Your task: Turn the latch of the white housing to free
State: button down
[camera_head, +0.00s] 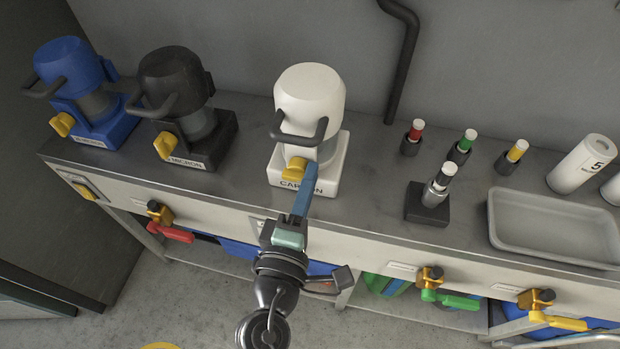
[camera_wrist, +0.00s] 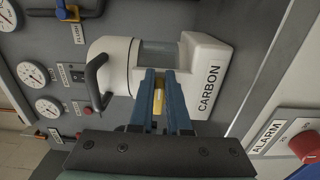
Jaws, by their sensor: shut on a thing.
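The white housing (camera_head: 309,95), labelled CARBON, stands upright on the bench and has a dark handle. In the wrist view the white housing (camera_wrist: 205,60) fills the upper middle. Its yellow latch (camera_head: 294,170) is at the front, low on the body. My gripper (camera_head: 309,172) reaches up to the latch from the front. In the wrist view my gripper (camera_wrist: 159,88) has its blue fingers on both sides of the yellow latch (camera_wrist: 159,90) and is shut on it. The fingers hide part of the latch.
A blue housing (camera_head: 70,68) and a black housing (camera_head: 172,80) with yellow latches stand to the left. Right are capped connectors (camera_head: 461,146), a stand (camera_head: 428,205), a grey tray (camera_head: 560,235) and a white canister (camera_head: 582,164). Coloured valve handles (camera_head: 170,232) project below the bench edge.

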jog(key=c, duration=0.7)
grip_release()
jog(key=shift+a+f, duration=0.15)
jog(key=shift+a, duration=0.45)
jog(key=shift+d, duration=0.15)
jog(key=shift+b+v, duration=1.2)
jog(key=shift+v, duration=5.25)
